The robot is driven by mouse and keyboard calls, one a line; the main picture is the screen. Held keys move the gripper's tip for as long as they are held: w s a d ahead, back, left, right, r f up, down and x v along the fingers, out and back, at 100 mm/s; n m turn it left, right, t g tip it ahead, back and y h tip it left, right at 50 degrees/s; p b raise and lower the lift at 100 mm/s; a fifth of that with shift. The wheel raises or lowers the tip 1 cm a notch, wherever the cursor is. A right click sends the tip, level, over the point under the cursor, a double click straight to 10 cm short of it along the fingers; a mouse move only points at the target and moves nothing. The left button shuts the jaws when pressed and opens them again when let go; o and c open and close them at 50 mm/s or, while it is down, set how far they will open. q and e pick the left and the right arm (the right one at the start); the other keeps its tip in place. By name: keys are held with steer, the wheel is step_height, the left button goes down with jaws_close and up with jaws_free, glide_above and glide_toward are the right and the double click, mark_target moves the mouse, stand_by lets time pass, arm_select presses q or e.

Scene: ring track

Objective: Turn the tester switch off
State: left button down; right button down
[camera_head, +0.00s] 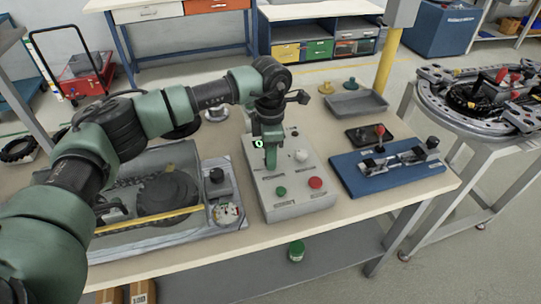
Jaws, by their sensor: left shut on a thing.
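The tester (292,209) is a light grey box with a sloped panel near the middle of the workbench. A green button (281,191), a red button (316,183) and a white round knob or lamp (301,156) show on its panel. My left gripper (271,165) points down onto the upper left of the panel. It is shut on the tester switch, which its fingers hide, so the switch's position cannot be told. My right gripper is not in view.
A grey tray (356,103) lies behind. A clear-lidded case (155,185) and a small black-knobbed unit (217,182) are on the left. A ring track (480,98) stands at the right.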

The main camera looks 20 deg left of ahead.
arm_select(q)
steer(key=shift+r, duration=0.1)
steer(key=c, duration=1.1)
jaws_free()
step_height(320, 180, up, 8)
steer(key=shift+f+b, duration=0.1)
steer(key=shift+b, duration=0.65)
steer(key=shift+f, duration=0.1)
